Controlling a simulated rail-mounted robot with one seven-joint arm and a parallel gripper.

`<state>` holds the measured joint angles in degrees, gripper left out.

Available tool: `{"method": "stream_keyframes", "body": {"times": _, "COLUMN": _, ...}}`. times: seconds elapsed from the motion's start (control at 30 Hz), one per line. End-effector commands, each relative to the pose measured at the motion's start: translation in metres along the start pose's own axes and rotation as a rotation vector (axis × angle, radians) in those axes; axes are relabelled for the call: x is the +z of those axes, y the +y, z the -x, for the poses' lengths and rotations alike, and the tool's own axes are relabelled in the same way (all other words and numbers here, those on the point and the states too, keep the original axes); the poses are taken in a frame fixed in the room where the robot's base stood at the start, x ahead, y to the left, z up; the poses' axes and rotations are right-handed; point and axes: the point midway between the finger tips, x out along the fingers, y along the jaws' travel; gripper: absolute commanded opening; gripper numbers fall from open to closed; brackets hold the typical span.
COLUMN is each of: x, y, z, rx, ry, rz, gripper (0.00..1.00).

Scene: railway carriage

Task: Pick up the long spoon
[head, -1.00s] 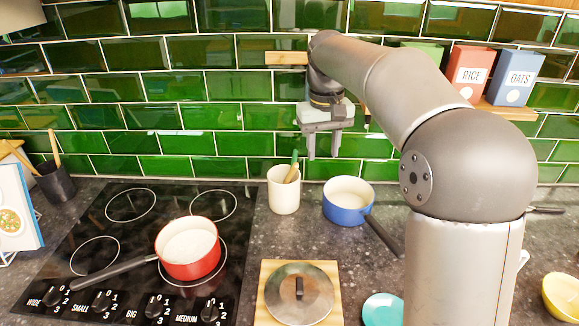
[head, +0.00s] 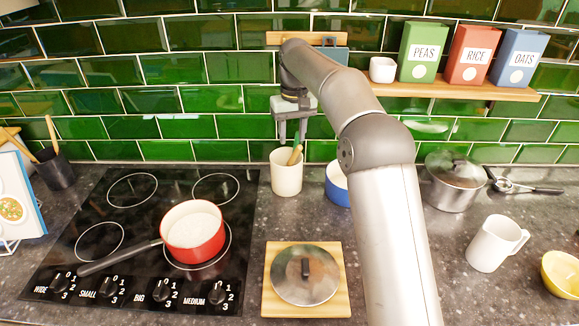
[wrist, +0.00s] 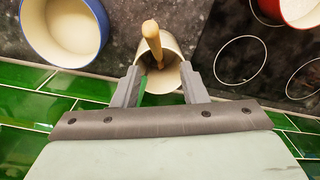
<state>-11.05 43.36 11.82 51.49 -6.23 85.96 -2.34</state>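A utensil with a wooden handle (head: 295,155) leans in a cream cup (head: 286,176) by the tiled wall. It looks like the long spoon, but its lower end is inside the cup. In the wrist view the wooden handle (wrist: 152,38) rises from the cup (wrist: 172,75), and a narrow green piece (wrist: 142,88) shows by the left finger. My gripper (head: 293,132) is open and empty, fingers pointing down just above the cup. In the wrist view its fingertips (wrist: 160,70) appear on either side of the cup's mouth.
A blue pan (head: 337,185) stands right of the cup, partly behind my arm. A red pan (head: 193,231) sits on the hob at left. A lid on a board (head: 333,300) lies in front. A shelf (head: 440,90) with canisters is at right. A dark holder (head: 55,170) has wooden utensils.

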Motion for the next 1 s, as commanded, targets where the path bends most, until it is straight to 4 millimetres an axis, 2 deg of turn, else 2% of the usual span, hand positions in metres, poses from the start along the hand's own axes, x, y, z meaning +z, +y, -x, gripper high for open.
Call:
{"method": "stream_keyframes", "body": {"times": 0.1, "x": 0.000, "y": 0.000, "z": -0.016, "rx": 0.000, "ry": -0.002, "rz": -0.001, "gripper": 0.39}}
{"method": "stream_keyframes", "body": {"times": 0.37, "x": 0.001, "y": 0.002, "z": -0.035, "rx": 0.000, "ry": -0.002, "rz": -0.001, "gripper": 0.39}}
{"method": "stream_keyframes", "body": {"times": 0.63, "x": 0.002, "y": 0.005, "z": -0.072, "rx": 0.001, "ry": -0.001, "rz": -0.002, "gripper": 0.39}}
{"method": "stream_keyframes", "body": {"times": 1.0, "x": 0.002, "y": 0.005, "z": -0.078, "rx": 0.001, "ry": 0.002, "rz": -0.002, "gripper": 0.39}}
